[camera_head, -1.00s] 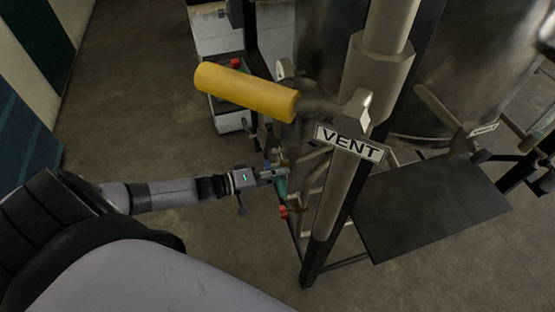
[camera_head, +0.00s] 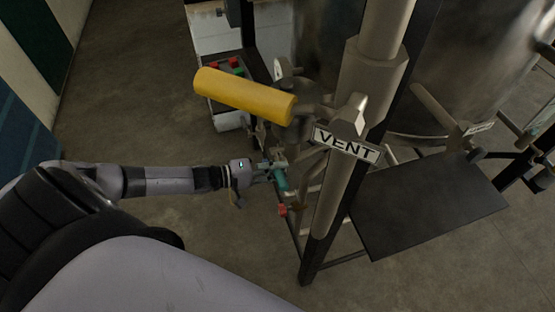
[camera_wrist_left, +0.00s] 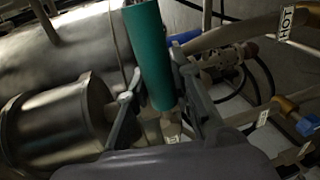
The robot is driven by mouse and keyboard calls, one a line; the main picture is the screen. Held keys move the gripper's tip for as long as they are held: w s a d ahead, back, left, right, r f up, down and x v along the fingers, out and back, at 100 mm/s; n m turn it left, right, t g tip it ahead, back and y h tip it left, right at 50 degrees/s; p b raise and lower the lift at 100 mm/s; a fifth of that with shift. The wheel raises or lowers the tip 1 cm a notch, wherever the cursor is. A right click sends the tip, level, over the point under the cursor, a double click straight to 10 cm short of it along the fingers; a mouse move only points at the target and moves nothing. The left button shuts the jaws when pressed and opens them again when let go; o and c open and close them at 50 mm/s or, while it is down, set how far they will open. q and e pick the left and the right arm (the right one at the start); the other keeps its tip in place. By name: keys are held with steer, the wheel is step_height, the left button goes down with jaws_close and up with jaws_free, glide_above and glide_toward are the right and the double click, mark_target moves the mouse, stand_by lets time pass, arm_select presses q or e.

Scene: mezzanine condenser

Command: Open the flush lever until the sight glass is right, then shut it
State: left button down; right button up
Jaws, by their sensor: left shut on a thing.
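My left gripper (camera_head: 270,171) is low beside the frame, left of the post with the VENT tag. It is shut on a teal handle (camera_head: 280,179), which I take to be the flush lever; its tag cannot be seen. In the left wrist view the teal handle (camera_wrist_left: 150,55) stands between the two fingers of the left gripper (camera_wrist_left: 156,85). The handle's lower end is partly hidden by the gripper. I cannot make out the sight glass or its level in either view. My right gripper is not in view.
A yellow handle (camera_head: 244,96) juts out above my left gripper, near the VENT tag (camera_head: 346,145). A red knob (camera_head: 282,210) sits just below the teal handle. A dark plate (camera_head: 430,205) lies right of the post. The left wrist view shows a HOT tag (camera_wrist_left: 288,24).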

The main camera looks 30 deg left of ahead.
arm_select(q)
steer(key=shift+r, duration=0.1)
steer(key=c, duration=1.4)
jaws_free()
steer(key=v, duration=1.2)
